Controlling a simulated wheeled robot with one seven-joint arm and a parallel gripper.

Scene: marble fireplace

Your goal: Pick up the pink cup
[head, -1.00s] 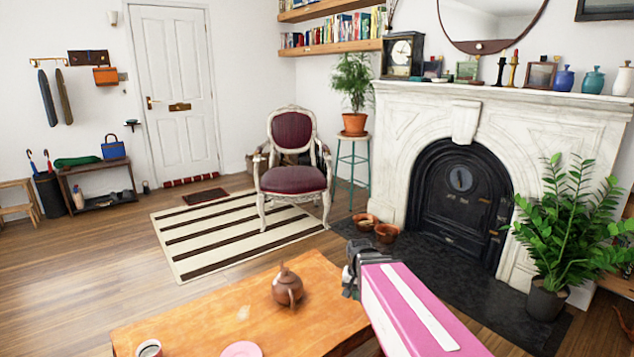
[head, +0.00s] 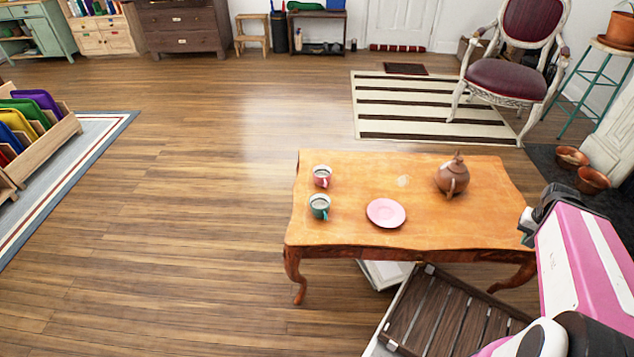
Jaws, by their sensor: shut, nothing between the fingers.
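The pink cup (head: 322,176) stands upright near the left back edge of the wooden table (head: 345,235). A dark liquid shows inside it. A teal cup (head: 319,207) stands just in front of it. A pink saucer (head: 386,212) lies empty near the table's front edge, to the right of the cups. My gripper (head: 530,222) is at the right end of the table, far from the pink cup, with nothing held. My pink arm leads off to the right edge of the picture.
A brown teapot (head: 452,177) stands on the right part of the table. A slatted dark wooden piece (head: 450,318) is in front of the table. A chair (head: 505,78) stands on the striped rug (head: 425,112) behind. The floor left of the table is clear.

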